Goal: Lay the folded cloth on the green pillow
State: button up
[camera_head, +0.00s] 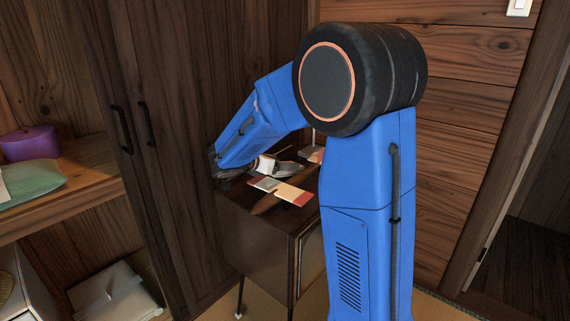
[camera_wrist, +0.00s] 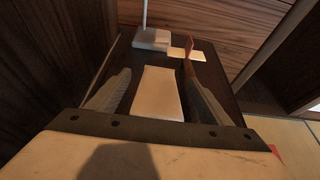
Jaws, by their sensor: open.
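A pale, flat piece that looks like the folded cloth (camera_wrist: 158,95) lies on the small dark cabinet (camera_head: 257,244). In the wrist view it lies between the fingers of my gripper (camera_wrist: 156,88), with dark gaps on both sides. My gripper is open and low over the cabinet top; I cannot tell its exact height. In the head view my gripper (camera_head: 284,161) shows small below my forearm, and the cloth is hard to make out there. The green pillow (camera_head: 34,181) lies on a wooden shelf at the left, cut by the picture's edge.
A grey base with a thin post (camera_wrist: 151,39) and a red-edged item (camera_wrist: 187,53) stand beyond the cloth. Another pale item with a red end (camera_head: 281,190) lies nearer. A tall dark wardrobe (camera_head: 165,100) stands between shelf and cabinet.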

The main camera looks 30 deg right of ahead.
jog(key=v, duration=0.8)
jog(key=shift+s+a+r, duration=0.1)
jog(key=shift+a+r, duration=0.05)
jog(key=shift+a, duration=0.15)
jog(key=shift+c, duration=0.2)
jog(key=shift+a, duration=0.25)
jog(key=c, duration=0.3)
jog(key=a+f+v, duration=0.1)
jog(key=v, duration=0.6)
jog(key=x, duration=1.8)
jog(key=shift+s, duration=0.2)
jog(key=c, duration=0.8)
